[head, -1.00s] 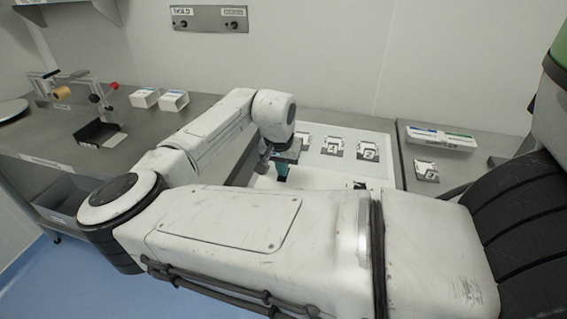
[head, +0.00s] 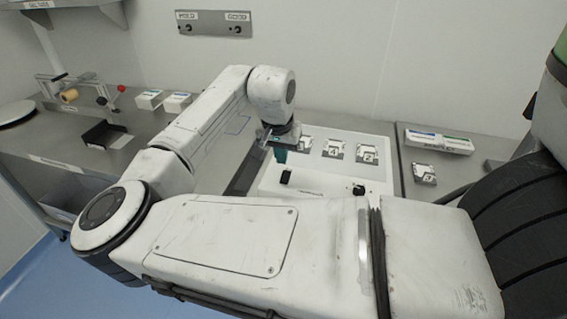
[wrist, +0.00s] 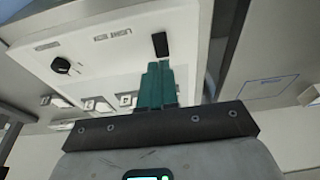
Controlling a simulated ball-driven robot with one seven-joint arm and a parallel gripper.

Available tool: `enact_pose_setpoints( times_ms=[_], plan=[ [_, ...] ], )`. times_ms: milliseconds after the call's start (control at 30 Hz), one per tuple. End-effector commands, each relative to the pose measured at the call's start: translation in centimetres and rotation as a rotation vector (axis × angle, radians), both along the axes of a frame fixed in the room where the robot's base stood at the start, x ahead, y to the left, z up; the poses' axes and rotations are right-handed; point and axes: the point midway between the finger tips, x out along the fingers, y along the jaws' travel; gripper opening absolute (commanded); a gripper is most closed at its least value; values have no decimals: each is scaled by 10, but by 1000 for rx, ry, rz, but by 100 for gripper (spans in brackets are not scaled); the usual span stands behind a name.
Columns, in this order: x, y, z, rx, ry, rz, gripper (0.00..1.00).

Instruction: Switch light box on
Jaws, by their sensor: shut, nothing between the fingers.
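The light box (head: 325,180) is a white box with a sloping front panel, right of my arm in the head view. Its black rocker switch (head: 286,177) is on the panel's left, and a black knob (head: 359,190) is on its right. In the wrist view the panel (wrist: 110,48) appears inverted, with the switch (wrist: 160,44) just past my fingertips and the knob (wrist: 61,65) at left. My gripper (head: 279,156) has teal fingers, shut and empty (wrist: 158,68). It is close to the switch; I cannot tell whether they touch or which way the switch is set.
Several numbered cards (head: 334,149) lie on the light box top. Another card (head: 424,174) and a long white box (head: 439,141) are on the counter to the right. Small white boxes (head: 177,102), a black tray (head: 104,135) and a tape dispenser (head: 70,96) stand at left.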

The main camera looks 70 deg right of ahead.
Motion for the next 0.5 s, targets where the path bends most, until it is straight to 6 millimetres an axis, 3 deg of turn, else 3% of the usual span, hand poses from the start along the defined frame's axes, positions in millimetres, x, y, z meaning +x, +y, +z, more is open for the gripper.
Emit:
enact_pose_setpoints(
  times_ms=[233,500],
  plan=[
    [-1,20,34,-2,-1,1,0],
    [-2,26,46,-1,0,1,0]
  ],
)
